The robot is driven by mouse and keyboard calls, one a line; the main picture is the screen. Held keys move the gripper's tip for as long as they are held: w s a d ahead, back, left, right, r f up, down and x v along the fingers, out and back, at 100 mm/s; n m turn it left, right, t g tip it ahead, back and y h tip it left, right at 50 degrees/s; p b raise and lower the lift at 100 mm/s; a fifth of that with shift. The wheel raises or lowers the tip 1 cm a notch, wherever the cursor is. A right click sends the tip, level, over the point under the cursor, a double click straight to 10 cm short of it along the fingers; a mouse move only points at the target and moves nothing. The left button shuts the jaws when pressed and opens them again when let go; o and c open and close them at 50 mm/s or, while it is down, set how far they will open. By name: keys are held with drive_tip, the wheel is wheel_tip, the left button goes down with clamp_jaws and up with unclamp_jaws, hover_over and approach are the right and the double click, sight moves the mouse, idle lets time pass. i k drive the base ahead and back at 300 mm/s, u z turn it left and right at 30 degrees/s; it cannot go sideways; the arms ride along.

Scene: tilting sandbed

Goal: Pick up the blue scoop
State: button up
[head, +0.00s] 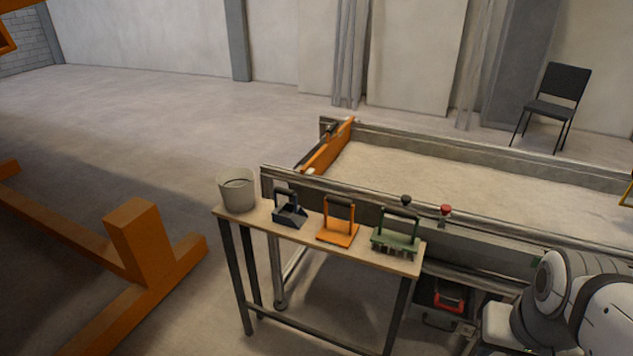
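The blue scoop (290,214) is dark blue-grey with an upright handle. It stands on the narrow wooden side table (262,229), between a grey bucket and an orange tool. Nothing touches it, and no gripper is near it. Part of my white arm (577,305) shows at the lower right, well to the right of the table. My gripper itself is not in view.
A grey bucket (238,192), an orange flat tool (338,229) and a green toothed rake (396,238) share the table. The sandbed (430,183) with its raised rim stands right behind. An orange frame (140,250) stands at left. A black chair (556,100) stands far back.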

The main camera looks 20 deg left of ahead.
sight(287, 215)
drive_tip(key=u, duration=0.15)
drive_tip(key=k, duration=0.65)
drive_tip(key=u, duration=0.45)
drive_tip(key=i, duration=1)
drive_tip(key=u, duration=0.8)
drive_tip(key=i, duration=1)
drive_tip(key=u, duration=0.25)
